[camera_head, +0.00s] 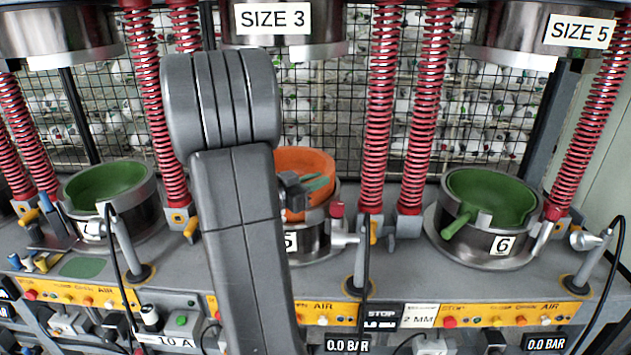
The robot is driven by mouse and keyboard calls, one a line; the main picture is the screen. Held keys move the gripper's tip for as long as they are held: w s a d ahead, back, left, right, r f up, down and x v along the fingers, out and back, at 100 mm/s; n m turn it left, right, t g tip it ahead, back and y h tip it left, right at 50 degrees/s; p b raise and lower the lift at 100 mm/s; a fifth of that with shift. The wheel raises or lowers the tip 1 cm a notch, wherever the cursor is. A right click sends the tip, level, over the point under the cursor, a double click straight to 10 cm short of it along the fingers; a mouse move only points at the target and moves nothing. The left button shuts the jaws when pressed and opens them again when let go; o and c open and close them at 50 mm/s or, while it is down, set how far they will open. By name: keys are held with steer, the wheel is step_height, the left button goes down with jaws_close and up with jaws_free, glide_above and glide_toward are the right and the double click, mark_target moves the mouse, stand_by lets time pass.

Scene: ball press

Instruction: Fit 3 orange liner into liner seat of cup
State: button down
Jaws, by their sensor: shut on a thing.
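The orange liner (306,162) is at the middle cup (305,240), below the SIZE 3 sign. Its orange wall rises above the cup's metal rim. I cannot tell whether it rests in the liner seat or hangs just above it. My gripper (303,190) is shut on the liner, at its near left side. A grey-green patch shows inside the liner next to the gripper. My grey arm stands in front and hides the left part of the liner and cup. The seat itself is hidden.
A left cup (148,207) and a right cup (520,240) each show a green inside. Red springs (380,110) stand between the cups. Metal press heads (515,35) hang above. Thin posts with black hoses (362,295) rise along the front edge.

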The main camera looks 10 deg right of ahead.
mark_target(315, 197)
steer(key=shift+f, duration=0.1)
steer(key=shift+f+b, duration=0.85)
steer(key=shift+f, duration=0.8)
steer(key=shift+f+b, duration=0.45)
steer(key=shift+f, duration=0.2)
steer(key=c, duration=1.3)
jaws_free()
steer(key=shift+r, duration=0.1)
steer(key=shift+s+a, duration=0.1)
steer(key=shift+a, duration=0.05)
steer(key=shift+s+a, duration=0.25)
steer(key=shift+a, duration=0.1)
steer(key=shift+a+f, duration=0.15)
steer(key=shift+f, duration=0.05)
